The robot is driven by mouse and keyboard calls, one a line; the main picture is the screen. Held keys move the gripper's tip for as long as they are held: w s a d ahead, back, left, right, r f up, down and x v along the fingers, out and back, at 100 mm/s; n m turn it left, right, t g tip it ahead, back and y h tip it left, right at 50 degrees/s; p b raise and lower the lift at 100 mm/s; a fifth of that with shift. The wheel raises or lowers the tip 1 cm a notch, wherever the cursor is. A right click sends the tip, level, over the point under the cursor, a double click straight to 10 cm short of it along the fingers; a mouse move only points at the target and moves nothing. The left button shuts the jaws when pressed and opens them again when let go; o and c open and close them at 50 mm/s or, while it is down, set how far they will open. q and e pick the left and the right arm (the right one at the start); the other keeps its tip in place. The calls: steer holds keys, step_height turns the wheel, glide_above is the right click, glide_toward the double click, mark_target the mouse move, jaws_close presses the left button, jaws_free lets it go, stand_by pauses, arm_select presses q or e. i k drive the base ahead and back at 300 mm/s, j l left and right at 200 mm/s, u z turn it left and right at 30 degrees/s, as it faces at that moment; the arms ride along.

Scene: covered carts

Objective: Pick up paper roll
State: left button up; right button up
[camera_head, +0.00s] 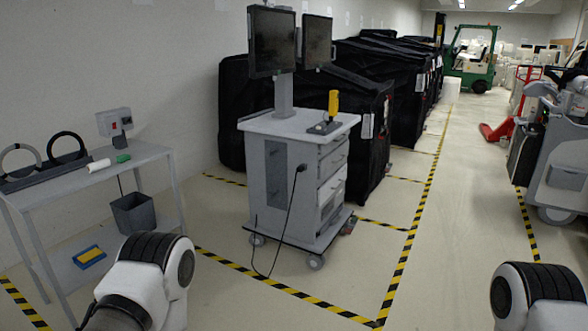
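A small white roll (98,166), likely the paper roll, lies on the grey side table (140,154) at the left, near its front edge. A small green piece (122,158) lies at its right end; I cannot tell if they are joined. Parts of both my arms show at the bottom left and bottom right, but neither gripper is in view. Nothing of mine visibly touches the roll.
A dark ring holder (45,172) and a grey device (114,122) share the table. A bin (133,213) stands on the lower shelf. A wheeled cart (265,160) with monitors stands mid-view. Black covered carts (372,140) line the wall. Floor before the cart is clear.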

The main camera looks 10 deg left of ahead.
mark_target(99, 164)
steer(key=i+u, duration=0.3)
steer(key=i, duration=0.35)
steer(key=i+u, duration=0.35)
steer(key=i, duration=0.25)
steer(key=i+l+u, duration=0.3)
steer(key=i, duration=0.35)
